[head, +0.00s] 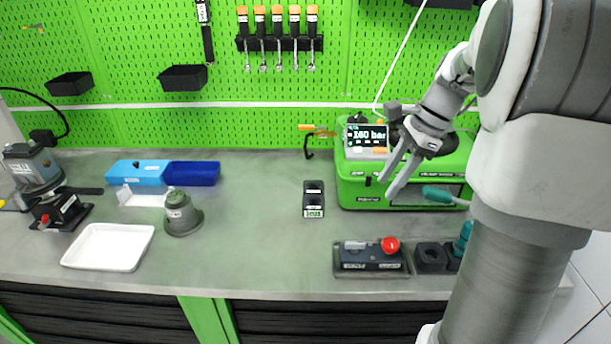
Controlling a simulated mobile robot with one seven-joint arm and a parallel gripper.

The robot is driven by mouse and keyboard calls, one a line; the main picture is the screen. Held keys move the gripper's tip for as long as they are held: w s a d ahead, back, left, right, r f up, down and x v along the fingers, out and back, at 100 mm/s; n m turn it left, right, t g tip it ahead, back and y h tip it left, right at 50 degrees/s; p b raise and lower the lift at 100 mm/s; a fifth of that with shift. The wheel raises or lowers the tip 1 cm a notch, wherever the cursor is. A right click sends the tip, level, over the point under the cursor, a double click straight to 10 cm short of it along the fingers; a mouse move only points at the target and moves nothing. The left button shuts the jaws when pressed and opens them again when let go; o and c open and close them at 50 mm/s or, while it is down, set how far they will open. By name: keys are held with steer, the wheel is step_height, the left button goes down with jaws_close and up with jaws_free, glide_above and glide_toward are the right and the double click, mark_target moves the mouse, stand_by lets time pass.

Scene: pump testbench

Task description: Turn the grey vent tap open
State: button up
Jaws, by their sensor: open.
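The grey vent tap (355,244) is a small light-grey handle on the left of a dark valve block (371,262). The handle appears to lie crosswise along the block, above a label that seems to read VENT. A red knob (390,245) sits on the block's right. My gripper (386,186) is open and empty, pointing down and left. It is in the air in front of the green case, above and behind the valve block in the picture, and apart from the tap.
The green case (358,186) carries a display (367,136) reading about 160 bar. A teal-handled tool (440,194) is near its front. Dark holders (431,257) stand right of the block.

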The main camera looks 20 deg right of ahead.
steer(key=d+f+m, duration=0.1)
steer(key=d+f, duration=0.1)
steer(key=b, duration=0.2)
glide_toward(356, 242)
steer(key=x, duration=0.8)
steer(key=shift+w+a+f, duration=0.1)
steer(key=shift+f, duration=0.2)
steer(key=shift+c, duration=0.2)
jaws_close()
